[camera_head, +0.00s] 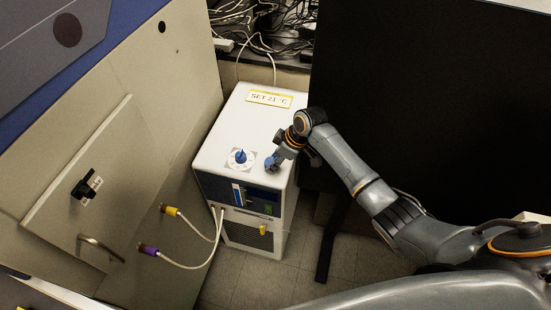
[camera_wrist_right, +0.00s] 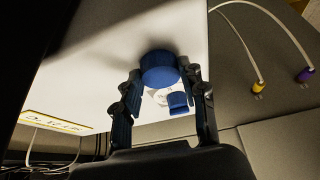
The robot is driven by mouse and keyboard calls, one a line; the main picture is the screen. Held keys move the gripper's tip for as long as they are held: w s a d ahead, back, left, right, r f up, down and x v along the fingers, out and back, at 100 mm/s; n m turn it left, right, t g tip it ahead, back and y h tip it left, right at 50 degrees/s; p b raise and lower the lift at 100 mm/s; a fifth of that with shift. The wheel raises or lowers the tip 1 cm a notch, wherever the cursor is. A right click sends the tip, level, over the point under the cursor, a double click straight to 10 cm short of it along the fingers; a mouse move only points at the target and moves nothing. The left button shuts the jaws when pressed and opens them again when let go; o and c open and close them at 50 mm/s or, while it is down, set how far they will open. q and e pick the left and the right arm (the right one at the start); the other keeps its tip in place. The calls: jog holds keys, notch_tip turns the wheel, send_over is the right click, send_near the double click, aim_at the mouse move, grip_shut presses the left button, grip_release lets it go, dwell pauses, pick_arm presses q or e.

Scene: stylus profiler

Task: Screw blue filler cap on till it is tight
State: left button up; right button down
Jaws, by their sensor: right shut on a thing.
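The white chiller (camera_head: 222,128) stands on the floor with a yellow-framed "SET 21 °C" label on its top. My right gripper (camera_head: 273,162) reaches down to the right front part of its top. It is shut on the blue filler cap (camera_head: 269,161), which shows as a wide blue disc (camera_wrist_right: 160,68) between the fingers (camera_wrist_right: 162,82) in the right wrist view. The filler neck is hidden, so I cannot tell how far the cap is seated. My left gripper is not in view.
A blue dial knob (camera_head: 240,156) sits on a pale scale plate left of the cap. Two hoses with yellow (camera_head: 170,211) and purple (camera_head: 150,251) fittings link the left cabinet to the chiller's front. A black panel (camera_head: 430,90) stands at the right. Cables tangle behind.

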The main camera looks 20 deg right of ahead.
jog(key=m, duration=0.2)
jog(key=m+t+h, duration=0.1)
jog(key=m, duration=0.2)
jog(key=shift+s+a+m+t+h, duration=0.25)
jog(key=shift+a+m+t+h, duration=0.05)
jog(key=shift+a+h, duration=0.1)
jog(key=shift+d, duration=0.15)
jog(key=c, duration=0.7)
grip_release()
jog(key=shift+c, duration=0.3)
jog(key=shift+r+p, duration=0.35)
jog(key=shift+p, duration=0.15)
jog(key=p+v, duration=0.6)
jog(key=p, duration=0.2)
jog(key=shift+s+r, duration=0.2)
